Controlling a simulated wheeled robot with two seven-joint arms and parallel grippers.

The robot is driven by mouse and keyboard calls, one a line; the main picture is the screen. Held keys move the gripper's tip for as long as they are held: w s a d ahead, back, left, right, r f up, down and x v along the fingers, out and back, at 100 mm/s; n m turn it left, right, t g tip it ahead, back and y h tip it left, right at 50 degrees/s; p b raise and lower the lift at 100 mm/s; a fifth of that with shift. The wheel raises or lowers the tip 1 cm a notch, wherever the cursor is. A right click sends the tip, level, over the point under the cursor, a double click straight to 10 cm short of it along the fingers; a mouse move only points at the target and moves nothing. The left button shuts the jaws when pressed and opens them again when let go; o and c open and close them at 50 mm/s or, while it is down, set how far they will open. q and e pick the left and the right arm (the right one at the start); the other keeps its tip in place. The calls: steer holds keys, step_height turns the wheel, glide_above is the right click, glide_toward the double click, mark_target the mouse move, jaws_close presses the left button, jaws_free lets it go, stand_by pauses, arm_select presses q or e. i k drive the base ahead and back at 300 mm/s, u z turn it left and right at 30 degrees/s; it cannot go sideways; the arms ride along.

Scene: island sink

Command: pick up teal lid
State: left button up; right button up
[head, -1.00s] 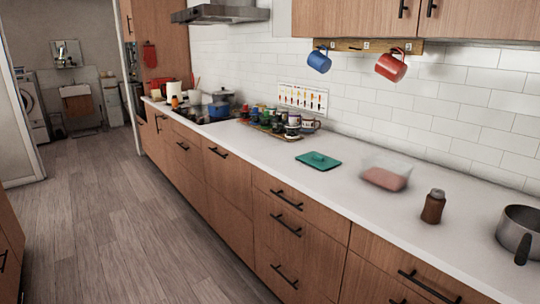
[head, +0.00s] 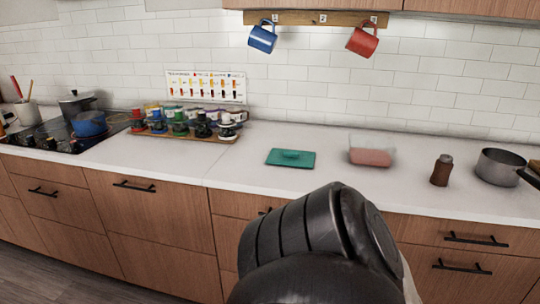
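The teal lid (head: 291,158) lies flat on the white counter, near the middle of the head view. It is a rectangle with a small raised handle on top. Nothing covers it. A dark, rounded part of my own arm rises from the bottom middle of the view, in front of the drawers and below the lid in the picture. Neither of my grippers' fingers can be seen.
A clear container with pink contents (head: 372,150) stands right of the lid. Farther right are a brown bottle (head: 442,170) and a grey pan (head: 500,167). A tray of jars (head: 184,135) and a stove with a blue pot (head: 90,123) are left. Counter around the lid is clear.

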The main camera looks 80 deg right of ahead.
mark_target(278, 156)
steer(key=z, duration=1)
steer(key=i, duration=1.1)
steer(key=z, duration=1.2)
